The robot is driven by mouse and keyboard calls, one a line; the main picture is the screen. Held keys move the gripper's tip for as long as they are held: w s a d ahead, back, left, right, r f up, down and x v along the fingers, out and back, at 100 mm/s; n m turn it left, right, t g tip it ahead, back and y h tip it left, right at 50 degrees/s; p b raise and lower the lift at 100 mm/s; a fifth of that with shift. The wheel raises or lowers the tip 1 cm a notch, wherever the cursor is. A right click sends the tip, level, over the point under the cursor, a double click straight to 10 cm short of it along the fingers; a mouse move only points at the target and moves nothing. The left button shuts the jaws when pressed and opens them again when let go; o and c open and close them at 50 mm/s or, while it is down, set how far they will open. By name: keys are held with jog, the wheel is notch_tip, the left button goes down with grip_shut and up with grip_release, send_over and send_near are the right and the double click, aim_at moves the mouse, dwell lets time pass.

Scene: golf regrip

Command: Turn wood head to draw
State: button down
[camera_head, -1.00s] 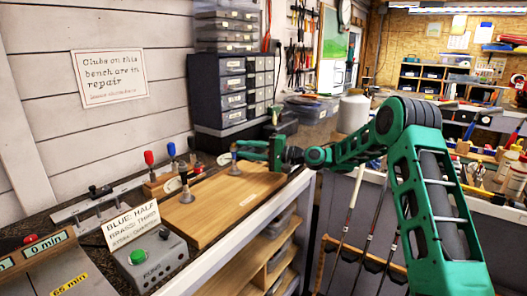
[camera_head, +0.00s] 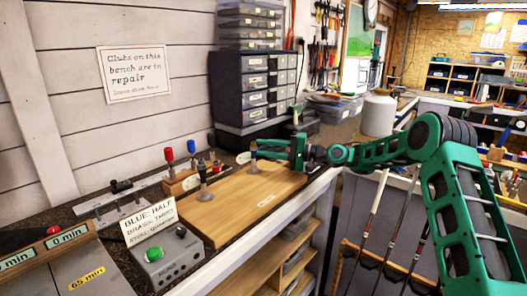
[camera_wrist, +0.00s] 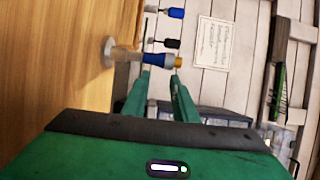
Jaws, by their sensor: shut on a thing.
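A wooden board (camera_head: 235,208) on the bench carries two upright posts with round grey bases. The far post (camera_head: 254,163) stands near the board's back; the near post (camera_head: 204,187) stands closer to the left edge. My gripper (camera_head: 262,147) reaches in from the right and is shut on the top of the far post. In the wrist view the post shows a clear round base, a blue collar (camera_wrist: 154,59) and a gold tip (camera_wrist: 178,61), with my fingers (camera_wrist: 162,76) around the collar end. I cannot make out a wood head.
Red, blue and black-handled tools (camera_head: 190,150) stand behind the board. A grey box with a green button (camera_head: 167,255) and a display unit (camera_head: 50,262) are at the near left. Drawer cabinets (camera_head: 250,85) stand behind.

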jog(key=c, duration=1.4)
grip_release()
jog(key=shift+w+d+f, duration=0.25)
jog(key=shift+d+f, duration=0.05)
jog(key=shift+d, duration=0.05)
jog(key=shift+s+a+r, duration=0.1)
jog(key=shift+a+r, duration=0.05)
jog(key=v, duration=1)
jog(key=shift+d, duration=0.4)
jog(key=shift+s, duration=0.1)
